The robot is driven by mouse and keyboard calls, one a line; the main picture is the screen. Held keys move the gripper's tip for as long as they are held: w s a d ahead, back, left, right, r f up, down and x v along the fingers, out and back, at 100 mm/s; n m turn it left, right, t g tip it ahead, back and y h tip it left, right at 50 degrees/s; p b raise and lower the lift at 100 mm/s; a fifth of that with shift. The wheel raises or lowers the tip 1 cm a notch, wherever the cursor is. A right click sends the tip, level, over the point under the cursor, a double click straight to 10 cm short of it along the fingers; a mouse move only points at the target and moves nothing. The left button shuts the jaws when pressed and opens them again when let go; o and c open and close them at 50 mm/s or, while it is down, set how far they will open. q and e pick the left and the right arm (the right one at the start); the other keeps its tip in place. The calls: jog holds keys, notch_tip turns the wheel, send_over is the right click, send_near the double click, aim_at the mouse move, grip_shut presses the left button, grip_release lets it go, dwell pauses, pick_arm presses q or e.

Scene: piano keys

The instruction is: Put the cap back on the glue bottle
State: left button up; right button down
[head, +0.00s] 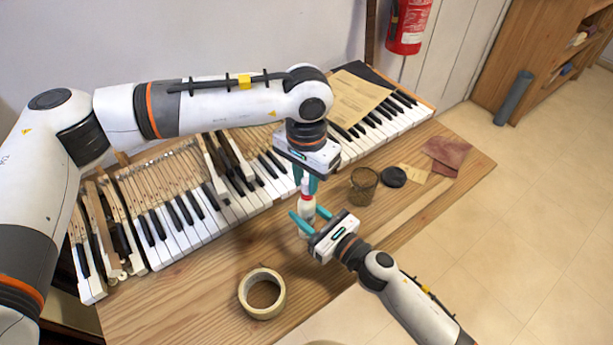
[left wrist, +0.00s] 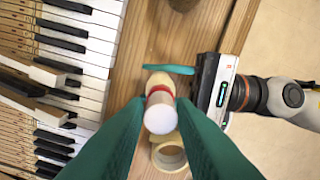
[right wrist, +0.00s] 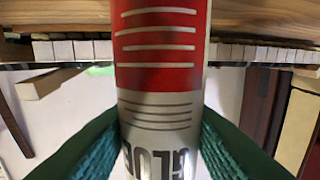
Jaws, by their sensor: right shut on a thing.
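The glue bottle (head: 305,213) stands on the table, white with a red upper part. It fills the middle of the right wrist view (right wrist: 160,105), where part of its "GLUE" label shows. My right gripper (head: 303,226) is shut on the bottle from the side. My left gripper (head: 306,188) points down over the bottle's top. A white round cap (left wrist: 160,117) is between its fingertips, in line with the red part of the bottle (left wrist: 160,90). The fingers are close on both sides of the cap; I cannot tell whether they press on it, or whether the cap touches the bottle.
A tape roll (head: 262,293) lies at the front of the table. A glass (head: 364,186), a dark round lid (head: 393,177) and leather pieces (head: 446,155) are to the right. The piano keyboard (head: 180,225) runs behind, with loose keys at its left. Bare wood lies around the tape roll.

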pick_arm(q)
jog(key=shift+o, duration=1.3)
jog(key=shift+r, duration=0.15)
jog(key=shift+r, duration=2.15)
jog(key=shift+c, duration=0.4)
